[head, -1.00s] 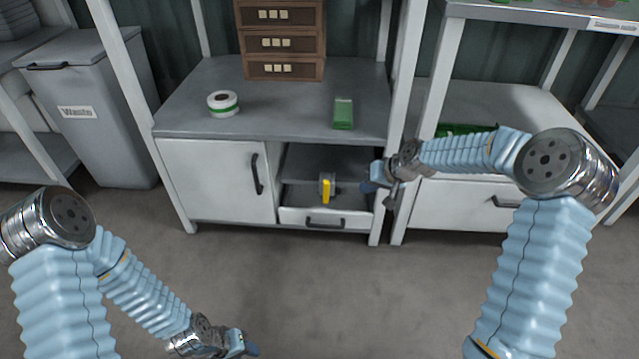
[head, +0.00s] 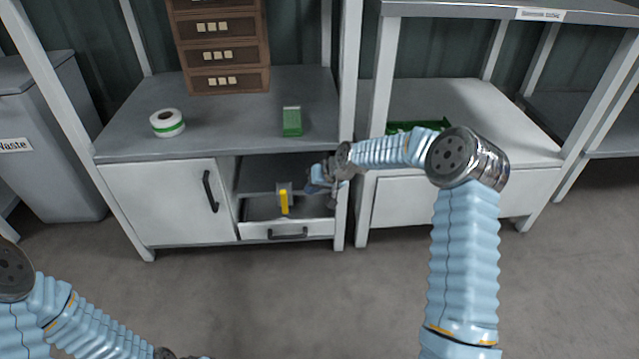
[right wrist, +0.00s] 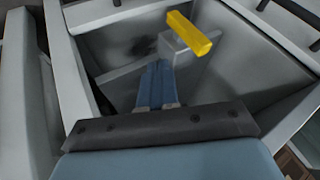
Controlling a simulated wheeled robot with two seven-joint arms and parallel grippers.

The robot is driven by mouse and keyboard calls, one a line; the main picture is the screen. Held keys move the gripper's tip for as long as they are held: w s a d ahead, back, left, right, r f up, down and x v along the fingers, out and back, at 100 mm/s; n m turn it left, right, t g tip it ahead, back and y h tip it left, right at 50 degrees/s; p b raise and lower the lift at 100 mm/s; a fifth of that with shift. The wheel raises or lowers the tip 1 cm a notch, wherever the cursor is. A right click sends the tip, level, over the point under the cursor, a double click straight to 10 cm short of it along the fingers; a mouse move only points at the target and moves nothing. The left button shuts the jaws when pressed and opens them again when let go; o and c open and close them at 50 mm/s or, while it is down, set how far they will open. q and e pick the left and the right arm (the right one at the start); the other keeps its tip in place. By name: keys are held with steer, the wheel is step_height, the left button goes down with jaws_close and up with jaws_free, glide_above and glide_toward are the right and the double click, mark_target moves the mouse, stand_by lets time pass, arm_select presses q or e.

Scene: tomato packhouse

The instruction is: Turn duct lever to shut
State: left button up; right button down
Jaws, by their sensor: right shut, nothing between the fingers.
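The duct lever is a yellow handle (head: 284,203) on a grey block (head: 283,187), in the open bay of the grey cabinet. In the head view the handle stands roughly upright. In the right wrist view the yellow handle (right wrist: 190,33) lies across the top of its block (right wrist: 184,52). My right gripper (head: 313,183) is at the right side of the bay, right of the lever. Its blue fingers (right wrist: 158,80) are together and empty, pointing toward the block, with the handle beyond their tips; contact cannot be told. My left gripper's fingers are out of view.
The bay has a drawer front with a dark handle (head: 288,233) below and a white cabinet post (head: 341,215) at right. A closed door (head: 165,200) is left. A tape roll (head: 167,123) and green box (head: 292,121) stand on top. The floor in front is clear.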

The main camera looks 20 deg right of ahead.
mark_target(284, 198)
steer(key=shift+w+a+f, duration=0.3)
steer(key=shift+w+a, duration=0.05)
steer(key=shift+a, duration=0.45)
steer(key=shift+w+a+f, duration=0.3)
steer(key=shift+w+a, duration=0.1)
steer(key=shift+a, duration=0.35)
steer(key=shift+w+a+f, duration=0.3)
steer(key=shift+w+a, duration=0.05)
steer(key=shift+a, duration=0.45)
